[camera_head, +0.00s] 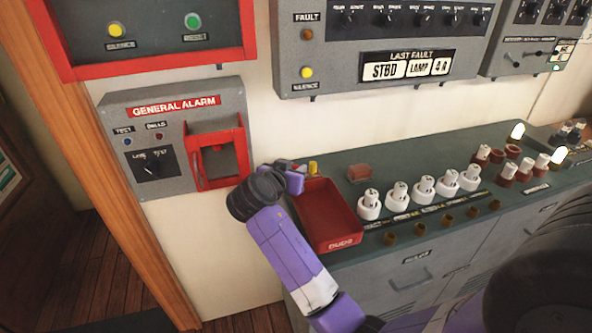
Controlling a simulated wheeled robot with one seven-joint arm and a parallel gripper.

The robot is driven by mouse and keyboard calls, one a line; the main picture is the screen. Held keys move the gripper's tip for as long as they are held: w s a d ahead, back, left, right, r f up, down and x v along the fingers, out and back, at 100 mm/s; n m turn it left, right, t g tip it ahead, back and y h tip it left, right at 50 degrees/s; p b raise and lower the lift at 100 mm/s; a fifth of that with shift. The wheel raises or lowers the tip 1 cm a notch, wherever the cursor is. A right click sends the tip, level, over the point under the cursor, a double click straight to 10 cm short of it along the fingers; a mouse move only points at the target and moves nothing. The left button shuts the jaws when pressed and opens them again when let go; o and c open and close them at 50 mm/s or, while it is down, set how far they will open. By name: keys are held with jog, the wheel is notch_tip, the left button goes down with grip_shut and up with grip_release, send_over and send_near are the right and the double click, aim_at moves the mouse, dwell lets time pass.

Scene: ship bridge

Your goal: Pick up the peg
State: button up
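My gripper (298,172) is at the left end of the grey-green console top, just behind the red tray. Its fingers are small in view and partly hidden by my wrist, so whether they are open or shut is unclear. A small yellow upright piece (313,168) stands right beside the fingertips; I cannot tell if they touch it. A reddish-brown block-like piece (359,173) lies on the console to the right of the tray. White pegs (397,193) with dark marks stand upright in a row. Which piece is the task's peg is not clear.
The red tray (330,243), its front lettered, looks empty. Small brass-coloured sockets (420,229) line the console front. Red-and-white pegs (526,167) and lit lamps (517,131) stand at right. The alarm box (178,140) with a red frame is on the wall close to my wrist.

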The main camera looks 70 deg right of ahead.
aim_at(294, 167)
jog(key=shift+d+f, duration=0.15)
jog(key=shift+d, duration=0.25)
grip_shut()
jog(key=shift+r, duration=0.5)
jog(key=r, duration=0.6)
jog(key=shift+w+a+b, duration=0.1)
jog(key=shift+a+b, duration=0.2)
jog(key=shift+b, duration=0.05)
jog(key=a+b, duration=0.2)
jog(key=a, duration=1.5)
jog(key=shift+s+a, duration=0.2)
jog(key=shift+s, duration=0.15)
